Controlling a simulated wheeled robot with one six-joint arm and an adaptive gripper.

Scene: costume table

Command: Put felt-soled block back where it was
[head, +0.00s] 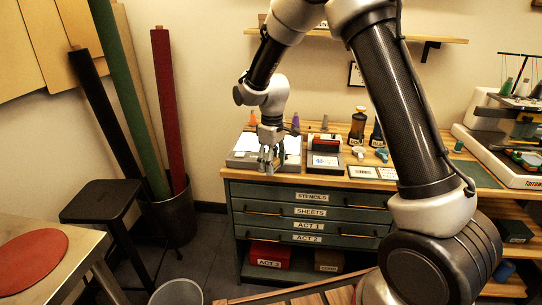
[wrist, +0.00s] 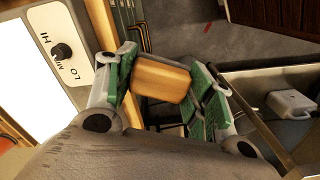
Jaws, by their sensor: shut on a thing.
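My gripper (head: 268,162) is at the left end of the workbench, pointing down over the light box (head: 240,162) near the front edge. In the wrist view its green-padded fingers (wrist: 168,84) are shut on a wooden block (wrist: 160,79) with rounded edges. The block sits between the pads, and its felt sole cannot be made out. In the head view the block is too small and covered by the fingers to tell apart. The light box shows a dial marked HI, MIN and LO (wrist: 62,52) to the left of the fingers in the wrist view.
A dark tray with a small white object (wrist: 290,103) lies right of the fingers in the wrist view. A red-and-black stamp set (head: 324,145), bottles (head: 358,122) and small cards (head: 362,172) stand along the bench. A green drawer cabinet (head: 310,212) is below.

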